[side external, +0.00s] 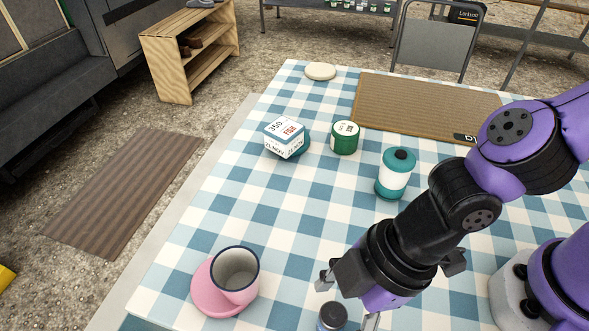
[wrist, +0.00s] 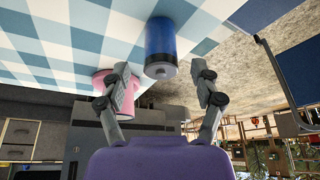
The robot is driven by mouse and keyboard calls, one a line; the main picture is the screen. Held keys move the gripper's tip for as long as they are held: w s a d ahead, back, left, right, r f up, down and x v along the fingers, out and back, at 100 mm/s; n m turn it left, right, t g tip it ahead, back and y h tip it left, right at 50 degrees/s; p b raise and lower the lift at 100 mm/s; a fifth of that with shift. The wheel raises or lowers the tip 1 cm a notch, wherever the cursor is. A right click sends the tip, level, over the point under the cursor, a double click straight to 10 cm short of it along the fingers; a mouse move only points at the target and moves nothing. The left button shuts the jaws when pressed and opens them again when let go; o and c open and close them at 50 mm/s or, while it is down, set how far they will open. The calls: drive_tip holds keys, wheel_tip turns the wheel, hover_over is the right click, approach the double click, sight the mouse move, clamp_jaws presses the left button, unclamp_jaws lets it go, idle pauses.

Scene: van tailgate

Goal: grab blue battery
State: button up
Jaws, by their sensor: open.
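The blue battery (wrist: 160,40) is a blue cylinder with a grey end, standing on the checked tablecloth. In the side external view only the upper part of the battery (side external: 332,317) shows at the bottom edge. My gripper (wrist: 161,72) is open and empty, its two fingers spread to either side of the battery's grey end in the wrist view. Whether they are level with it in depth is hard to tell. In the side external view my gripper (side external: 347,301) is low over the near part of the table, with its fingers around the battery's place.
A pink mug (side external: 240,292) on a pink saucer (side external: 203,298) stands left of the battery. A teal-and-white canister (side external: 395,176), a green tin (side external: 345,138), a white-topped box (side external: 286,136), a round disc (side external: 320,71) and a brown mat (side external: 425,104) are farther back.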

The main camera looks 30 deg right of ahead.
sight(338, 313)
drive_tip(key=shift+x, duration=2)
drive_tip(key=shift+s+d, duration=0.1)
drive_tip(key=shift+d, duration=0.1)
clamp_jaws()
